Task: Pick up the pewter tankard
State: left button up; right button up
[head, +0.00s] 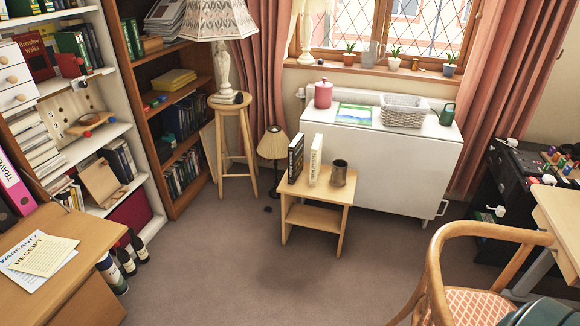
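The pewter tankard (338,173) is a dark grey-brown metal mug. It stands upright on the right part of the top of a small light-wood side table (320,192), in the middle of the head view. A black book (295,158) and a white book (316,160) stand upright on the same table, to the left of the tankard. Neither of my grippers shows in this view.
A white cabinet (414,158) stands behind the side table. A small lamp (273,147) and a wooden stool (234,112) are to the left. A wooden armchair (436,272) is at the front right, a desk (70,262) at the front left. Carpet (230,270) between them is clear.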

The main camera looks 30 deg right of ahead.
aim_at(338, 179)
jog(key=z, duration=1.25)
jog(key=i+j+u, duration=0.45)
jog(key=i, duration=0.25)
jog(key=l, duration=0.1)
